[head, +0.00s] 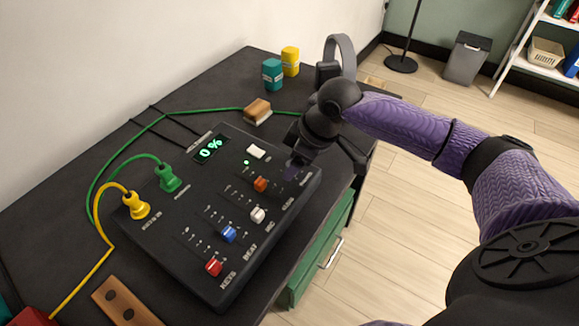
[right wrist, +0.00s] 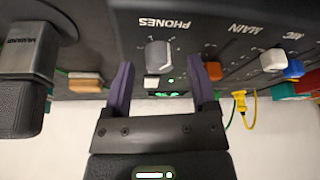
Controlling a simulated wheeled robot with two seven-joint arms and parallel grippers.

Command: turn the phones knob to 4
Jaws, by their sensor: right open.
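The black mixer (head: 180,262) lies on the dark table, with a display (head: 210,148) reading 0 %. The phones knob (right wrist: 158,56) is grey and sits under the PHONES label in the right wrist view. In the head view my right gripper hides it. My right gripper (head: 293,168) is over the mixer's right corner, pointing down. In the right wrist view its two purple fingers (right wrist: 160,64) are apart, one on each side of the knob, with gaps visible; whether they touch it I cannot tell. The knob's scale numbers are too small to read. My left gripper is out of view.
Orange (head: 260,184), white (head: 257,215), blue (head: 228,234) and red (head: 213,267) fader caps stand on the mixer. Green (head: 168,178) and yellow (head: 137,205) plugs with cables are at its left. Headphones on a stand (head: 340,52) are behind my right gripper.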

